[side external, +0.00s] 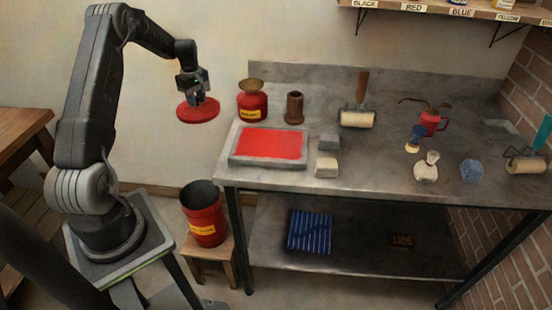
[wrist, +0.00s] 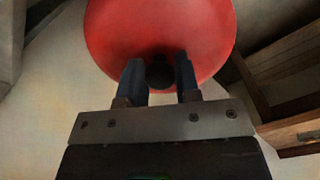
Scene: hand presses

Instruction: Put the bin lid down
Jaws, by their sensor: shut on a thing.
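The bin lid (side external: 197,110) is a round red disc with a dark knob. My gripper (side external: 199,98) is shut on its knob and holds the lid in the air, to the left of the bench top. In the wrist view the red lid (wrist: 160,30) fills the upper middle, with the dark knob between the two fingers of my gripper (wrist: 160,75). The red bin (side external: 205,222) with a yellow label stands open on a small wooden stool (side external: 212,262), below the lid and slightly to its right.
The metal bench (side external: 390,190) stands to the right. Near its left end are a tray of red ink (side external: 270,145), a red can with a brass top (side external: 252,103) and a brown cylinder (side external: 295,108). A wooden table (side external: 22,125) stands at the far left.

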